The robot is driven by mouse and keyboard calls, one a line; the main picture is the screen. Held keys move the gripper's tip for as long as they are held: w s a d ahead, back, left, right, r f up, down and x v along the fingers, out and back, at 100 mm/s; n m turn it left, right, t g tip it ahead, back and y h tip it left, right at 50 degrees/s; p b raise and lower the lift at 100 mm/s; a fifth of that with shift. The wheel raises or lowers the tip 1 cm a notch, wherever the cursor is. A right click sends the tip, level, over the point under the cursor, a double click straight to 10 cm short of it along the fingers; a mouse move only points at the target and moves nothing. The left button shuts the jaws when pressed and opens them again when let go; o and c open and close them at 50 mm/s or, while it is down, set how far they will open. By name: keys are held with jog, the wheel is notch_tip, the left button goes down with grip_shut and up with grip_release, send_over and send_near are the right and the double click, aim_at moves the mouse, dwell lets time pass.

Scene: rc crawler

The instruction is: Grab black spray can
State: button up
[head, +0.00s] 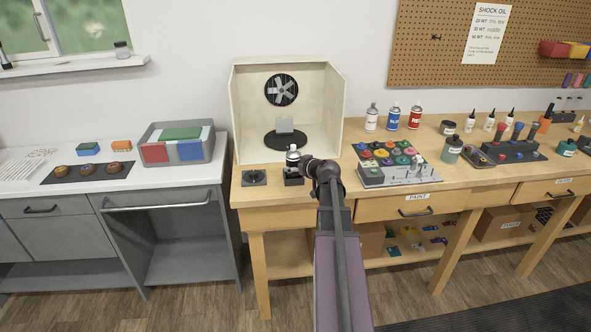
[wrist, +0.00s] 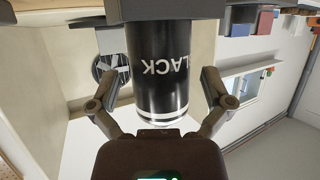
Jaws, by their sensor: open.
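The black spray can (wrist: 160,75) stands between the fingers of my gripper (wrist: 166,76) in the wrist view, where the picture is upside down. In the head view the can (head: 292,157) shows a light top near the front left of the wooden bench. My gripper (head: 306,167) reaches it from the right and hides part of its lower body.
A spray booth (head: 240,110) with a fan stands behind the can. A small dark device (head: 254,177) sits left of it. A paint rack (head: 400,177) and white, blue and red-labelled cans (head: 393,118) stand to the right. A grey counter (head: 205,172) lies left.

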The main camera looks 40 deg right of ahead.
aim_at(297, 156)
jog(key=shift+x, duration=0.85)
jog(key=shift+s, duration=0.1)
jog(key=c, duration=1.1)
jog(key=shift+r, duration=0.25)
jog(key=shift+c, duration=0.2)
notch_tip(297, 156, up, 3)
jog(key=p, duration=0.3)
jog(key=shift+r, duration=0.2)
jog(key=s+d+p, duration=0.1)
jog(key=s+d, duration=0.2)
jog(key=s, duration=0.4)
jog(key=s+d+r, duration=0.1)
jog(key=s+d, duration=0.2)
jog(key=s, duration=0.4)
jog(key=shift+s+p, duration=0.35)
jog(key=shift+s, duration=0.05)
jog(key=shift+r, duration=0.1)
